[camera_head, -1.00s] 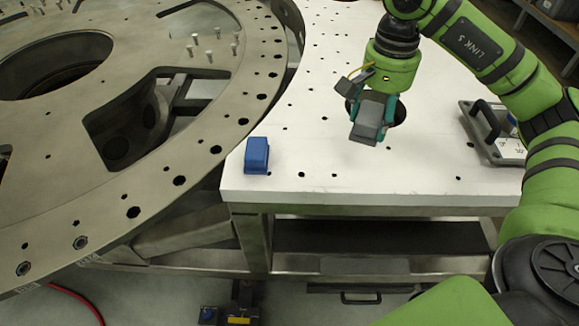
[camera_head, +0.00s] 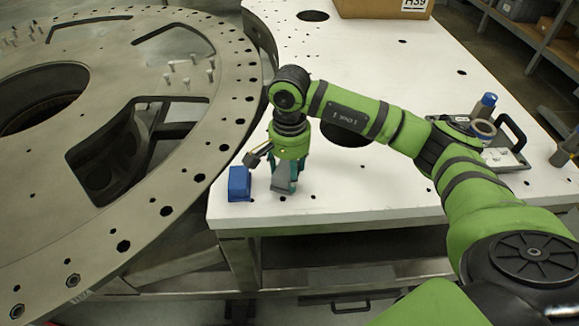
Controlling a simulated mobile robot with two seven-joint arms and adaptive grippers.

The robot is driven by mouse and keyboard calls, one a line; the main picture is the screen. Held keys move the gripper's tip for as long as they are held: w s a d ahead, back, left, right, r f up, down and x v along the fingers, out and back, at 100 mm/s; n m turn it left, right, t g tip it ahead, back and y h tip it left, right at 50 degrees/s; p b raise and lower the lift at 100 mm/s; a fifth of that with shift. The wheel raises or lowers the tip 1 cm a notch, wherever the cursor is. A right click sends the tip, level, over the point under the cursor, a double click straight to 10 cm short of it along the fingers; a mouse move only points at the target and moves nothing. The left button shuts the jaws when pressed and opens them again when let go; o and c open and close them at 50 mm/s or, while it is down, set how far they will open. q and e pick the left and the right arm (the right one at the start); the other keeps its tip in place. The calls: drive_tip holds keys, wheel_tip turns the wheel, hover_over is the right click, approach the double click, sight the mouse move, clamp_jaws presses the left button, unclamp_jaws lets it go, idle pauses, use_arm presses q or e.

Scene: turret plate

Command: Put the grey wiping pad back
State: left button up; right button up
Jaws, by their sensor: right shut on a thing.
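My right gripper (camera_head: 284,186) is shut on the grey wiping pad (camera_head: 282,176). It holds the pad low over the white table, near its front left corner. Whether the pad touches the table I cannot tell. A blue block (camera_head: 239,184) stands on the white table just left of the gripper, with a small gap between it and the pad. My left gripper is not in view.
The big metal turret plate (camera_head: 190,150) lies to the left, with upright bolts. A plate with a black handle (camera_head: 511,131) stands at right, and a cardboard box (camera_head: 372,8) at the back.

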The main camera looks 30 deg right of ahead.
drive_tip(key=shift+f, duration=0.45)
drive_tip(key=shift+f+b, duration=0.25)
drive_tip(key=shift+b, duration=0.05)
drive_tip(key=o, duration=1.1)
drive_tip(key=shift+r, duration=0.1)
drive_tip(key=shift+r+p, duration=0.25)
drive_tip(key=shift+p, duration=0.15)
drive_tip(key=shift+r+b, duration=0.25)
drive_tip(key=shift+b, duration=0.1)
wheel_tip(320, 180, up, 10)
drive_tip(key=b, duration=0.3)
drive_tip(key=shift+r, duration=0.7)
